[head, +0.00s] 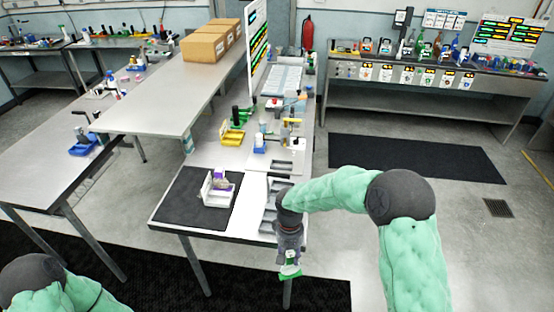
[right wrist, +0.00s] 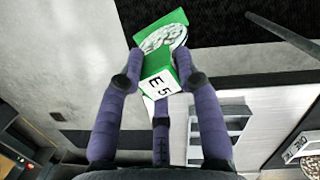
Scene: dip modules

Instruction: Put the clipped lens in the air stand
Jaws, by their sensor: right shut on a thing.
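The clipped lens is a clear round disc in a green clip with a white tag reading "E 5"; it shows in the right wrist view (right wrist: 165,45). My right gripper (right wrist: 158,80) is shut on the green clip. In the head view the right gripper (head: 289,262) hangs in front of the table's near right corner, with the green clip (head: 290,270) at its tip, apart from the table. I cannot tell for sure which thing is the air stand. A grey slotted rack (head: 268,192) lies along the table's right edge, partly behind my right arm. My left gripper is out of view.
A black mat (head: 180,200) on the table holds a white holder (head: 217,197) with a purple-topped item.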

